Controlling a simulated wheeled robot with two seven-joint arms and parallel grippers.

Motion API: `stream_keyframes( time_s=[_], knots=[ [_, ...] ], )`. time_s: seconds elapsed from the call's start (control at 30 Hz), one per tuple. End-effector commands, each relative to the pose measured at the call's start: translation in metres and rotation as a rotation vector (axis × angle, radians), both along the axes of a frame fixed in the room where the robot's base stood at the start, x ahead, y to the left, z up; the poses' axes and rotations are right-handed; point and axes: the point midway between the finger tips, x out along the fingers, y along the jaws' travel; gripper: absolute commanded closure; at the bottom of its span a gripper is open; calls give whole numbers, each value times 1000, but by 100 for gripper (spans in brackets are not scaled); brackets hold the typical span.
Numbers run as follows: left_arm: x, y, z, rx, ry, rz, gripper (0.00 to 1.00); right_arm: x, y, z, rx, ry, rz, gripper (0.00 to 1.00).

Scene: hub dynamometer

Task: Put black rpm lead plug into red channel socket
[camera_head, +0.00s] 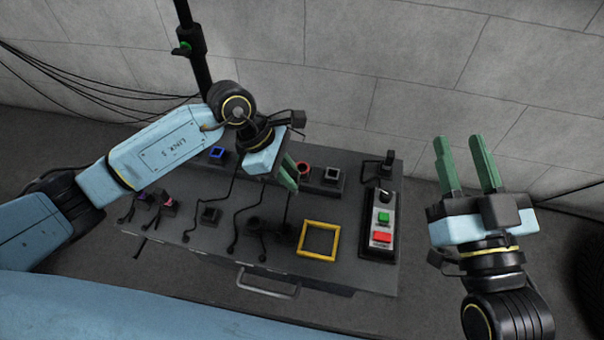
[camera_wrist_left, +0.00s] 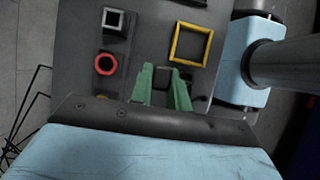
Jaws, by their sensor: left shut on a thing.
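My left gripper (camera_head: 290,178) is above the dark bench panel, shut on a small black plug (camera_wrist_left: 163,78) that shows dark between the green fingers. The plug is mostly hidden in the head view. The red-ringed channel socket (camera_head: 304,168) is just beyond and right of the fingertips. It also shows in the left wrist view (camera_wrist_left: 106,64), uncovered, left of the fingers and apart from the plug. My right gripper (camera_head: 467,165) is open and empty, raised right of the bench.
A grey-rimmed socket (camera_head: 332,175) and a blue socket (camera_head: 217,153) share the back row. A yellow square frame (camera_head: 303,240) lies on the bench near a control box with green and red buttons (camera_head: 383,217). Loose plugs (camera_head: 210,214) and leads lie at left and centre.

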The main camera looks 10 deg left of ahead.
Motion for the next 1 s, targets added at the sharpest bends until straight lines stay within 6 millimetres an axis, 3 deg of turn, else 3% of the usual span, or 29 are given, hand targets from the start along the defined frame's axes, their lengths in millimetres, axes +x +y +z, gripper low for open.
stream_keyframes(
  time_s=[1.0],
  knots=[
    [61, -3, -1, 0, 0, 0, 100, 0, 0, -42, 0, 0, 0, 64]
  ],
)
